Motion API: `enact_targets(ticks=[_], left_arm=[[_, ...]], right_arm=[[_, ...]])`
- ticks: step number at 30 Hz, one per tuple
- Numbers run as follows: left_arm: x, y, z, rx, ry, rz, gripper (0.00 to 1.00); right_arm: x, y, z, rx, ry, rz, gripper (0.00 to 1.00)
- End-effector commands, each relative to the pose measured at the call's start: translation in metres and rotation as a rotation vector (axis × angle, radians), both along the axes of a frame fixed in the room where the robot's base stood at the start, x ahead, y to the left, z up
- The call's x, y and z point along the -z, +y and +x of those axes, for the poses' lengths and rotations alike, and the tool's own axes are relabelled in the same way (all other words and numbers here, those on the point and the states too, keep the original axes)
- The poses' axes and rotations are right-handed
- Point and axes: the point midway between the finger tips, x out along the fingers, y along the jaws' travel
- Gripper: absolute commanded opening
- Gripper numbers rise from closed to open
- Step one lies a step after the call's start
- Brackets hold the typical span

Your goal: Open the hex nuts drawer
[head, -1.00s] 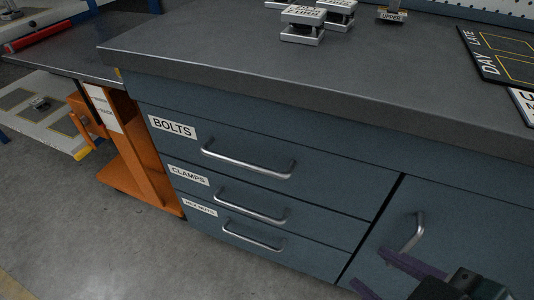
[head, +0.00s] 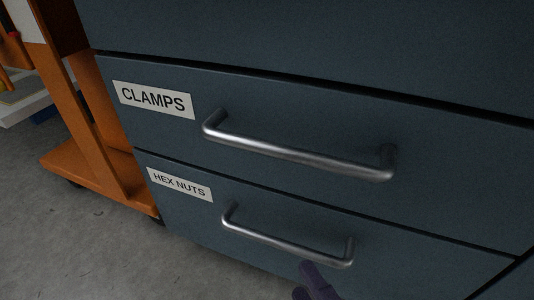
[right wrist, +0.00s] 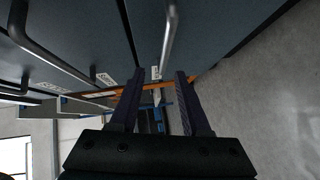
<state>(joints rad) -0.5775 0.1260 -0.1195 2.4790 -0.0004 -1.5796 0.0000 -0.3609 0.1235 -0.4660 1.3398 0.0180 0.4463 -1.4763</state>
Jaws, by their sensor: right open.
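The hex nuts drawer (head: 290,205) is the lower blue-grey drawer in the head view, with a white HEX NUTS label (head: 180,184). Its front is flush with the cabinet, so it is shut. Its silver bar handle (head: 285,240) also shows in the right wrist view (right wrist: 170,35). My right gripper (right wrist: 158,72) is open, with two dark fingers. In the wrist view the handle runs into the gap between the fingertips; I cannot tell how deep. My left gripper is out of view.
The clamps drawer (head: 300,110) is shut above, with its own handle (head: 300,152); that handle (right wrist: 45,52) is left of the gripper in the wrist view. An orange frame (head: 95,120) stands at the left. Bare grey floor (head: 80,240) lies below.

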Motion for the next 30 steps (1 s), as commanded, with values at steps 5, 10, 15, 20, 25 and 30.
enact_targets(ticks=[5,10,15,20,25,30], left_arm=[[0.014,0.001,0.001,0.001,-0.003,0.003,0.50],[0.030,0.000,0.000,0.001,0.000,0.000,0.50],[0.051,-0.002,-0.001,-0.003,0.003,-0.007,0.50],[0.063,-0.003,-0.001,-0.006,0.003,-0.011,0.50],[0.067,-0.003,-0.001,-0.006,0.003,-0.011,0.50],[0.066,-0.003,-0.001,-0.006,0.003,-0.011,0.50]], right_arm=[[0.011,0.003,0.004,-0.007,-0.029,-0.012,0.47],[0.015,0.016,0.028,-0.006,-0.032,-0.010,0.47],[0.020,0.031,0.057,-0.006,-0.031,-0.009,0.47],[0.022,0.041,0.077,-0.005,-0.029,-0.010,0.47],[0.021,0.046,0.086,-0.005,-0.027,-0.011,0.47],[0.020,0.046,0.086,-0.006,-0.025,-0.012,0.47]])
